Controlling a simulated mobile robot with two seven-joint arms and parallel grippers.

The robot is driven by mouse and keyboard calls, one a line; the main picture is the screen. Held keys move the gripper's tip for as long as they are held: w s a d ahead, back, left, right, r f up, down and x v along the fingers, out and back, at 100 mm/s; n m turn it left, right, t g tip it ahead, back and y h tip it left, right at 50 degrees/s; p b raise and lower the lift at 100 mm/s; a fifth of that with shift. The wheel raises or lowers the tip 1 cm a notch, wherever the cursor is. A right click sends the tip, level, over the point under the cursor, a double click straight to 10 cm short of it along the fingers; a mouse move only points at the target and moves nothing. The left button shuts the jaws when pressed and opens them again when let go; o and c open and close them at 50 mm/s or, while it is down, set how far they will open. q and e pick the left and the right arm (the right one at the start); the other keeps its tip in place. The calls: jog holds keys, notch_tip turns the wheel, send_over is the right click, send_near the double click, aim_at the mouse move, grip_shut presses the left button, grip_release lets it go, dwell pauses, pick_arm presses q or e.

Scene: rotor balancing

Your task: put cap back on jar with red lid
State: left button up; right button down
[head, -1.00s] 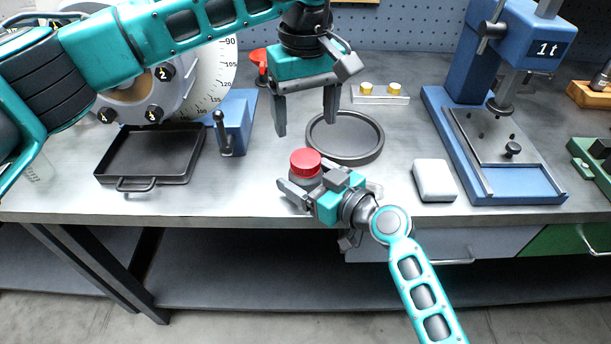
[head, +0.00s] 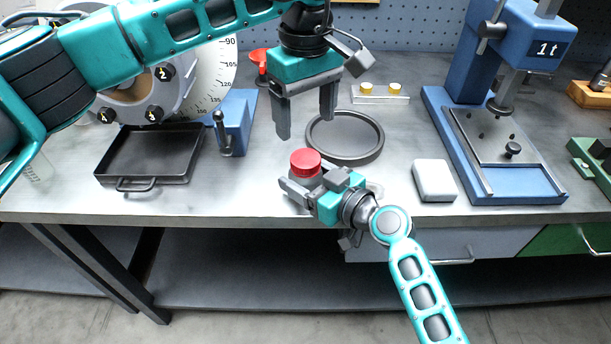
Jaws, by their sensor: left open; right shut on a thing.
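The red lid (head: 305,161) sits on top of the jar, whose body is mostly hidden by my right gripper. My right gripper (head: 297,190) is shut on the jar near the front edge of the bench, with the lid just above its fingers. I cannot tell from here how tightly the lid sits. My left gripper (head: 306,119) is open and empty, fingers pointing down, above and behind the lid and apart from it.
A round dark tray (head: 371,157) lies just behind the jar. A black rectangular pan (head: 107,164) is at the left, a white block (head: 434,180) at the right, and a blue press (head: 466,120) farther right. Two brass pieces sit on a rack (head: 379,98) behind.

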pick_arm(q)
jog(key=n, duration=1.4)
jog(key=shift+n, duration=0.3)
jog(key=n, duration=0.3)
jog(key=shift+n, duration=0.4)
jog(key=n, duration=0.3)
jog(key=shift+n, duration=0.3)
jog(key=n, duration=0.5)
jog(key=shift+n, duration=0.3)
jog(key=n, duration=1.9)
